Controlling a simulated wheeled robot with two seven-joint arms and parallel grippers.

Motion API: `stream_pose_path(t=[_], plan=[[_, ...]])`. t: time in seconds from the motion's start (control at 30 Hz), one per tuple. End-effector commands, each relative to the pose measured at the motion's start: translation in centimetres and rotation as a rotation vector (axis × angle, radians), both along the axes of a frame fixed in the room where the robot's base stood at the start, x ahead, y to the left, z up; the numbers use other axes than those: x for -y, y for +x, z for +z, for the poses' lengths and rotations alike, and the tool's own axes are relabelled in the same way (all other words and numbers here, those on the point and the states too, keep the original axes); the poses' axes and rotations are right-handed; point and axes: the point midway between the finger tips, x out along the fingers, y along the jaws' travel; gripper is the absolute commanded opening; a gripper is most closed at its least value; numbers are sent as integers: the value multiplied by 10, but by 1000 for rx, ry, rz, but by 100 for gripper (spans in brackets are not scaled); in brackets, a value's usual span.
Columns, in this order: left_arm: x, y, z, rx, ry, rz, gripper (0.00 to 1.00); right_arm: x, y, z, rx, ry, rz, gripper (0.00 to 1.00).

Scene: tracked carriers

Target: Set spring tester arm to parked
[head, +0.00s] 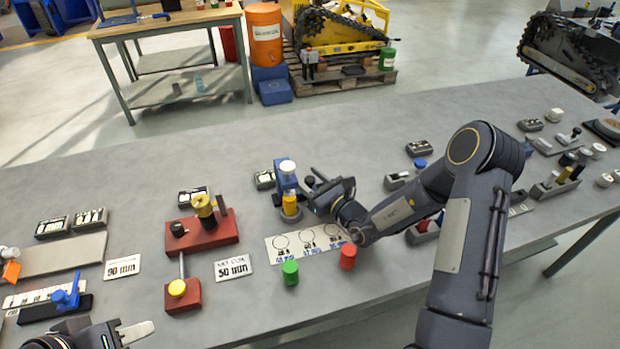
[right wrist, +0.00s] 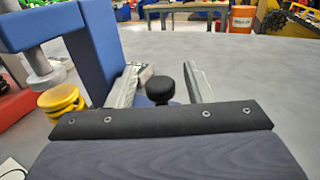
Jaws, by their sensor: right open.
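The spring tester (head: 287,178) is a blue upright frame with a pale round cap on top and a yellow spring (head: 291,203) below. In the right wrist view its blue frame (right wrist: 95,45) fills the left side, with a grey plunger above the yellow spring (right wrist: 62,98). A black round knob (right wrist: 159,82), apparently on the tester's arm, shows between my right fingers. My right gripper (head: 316,186) is open just right of the tester; the fingers (right wrist: 163,85) stand apart on either side of the knob, contact unclear. My left gripper (head: 125,335) is at the lower left, partly cut off.
A white marked card (head: 290,252) lies in front of the tester, with a green cylinder (head: 290,272) and a red cylinder (head: 348,256) near it. A red fixture (head: 212,236) stands to the left. The bench behind the tester is mostly clear.

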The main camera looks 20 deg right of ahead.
Motion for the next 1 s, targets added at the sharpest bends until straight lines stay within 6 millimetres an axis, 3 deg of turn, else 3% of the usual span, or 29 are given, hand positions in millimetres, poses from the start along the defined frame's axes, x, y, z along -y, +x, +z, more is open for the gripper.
stream_pose_path(t=[0.03,0.37,0.57,0.83,1.0], plan=[[0,0,0,0,0,0,36,0,0,0,0,0,0,43],[0,0,0,0,0,0,36,0,0,0,1,0,0,0],[0,0,-1,0,0,0,36,3,0,0,1,0,-1,0],[0,0,-10,0,0,0,36,56,3,-1,4,-2,-8,0],[0,0,-11,0,0,0,36,70,2,0,2,0,-2,0]])
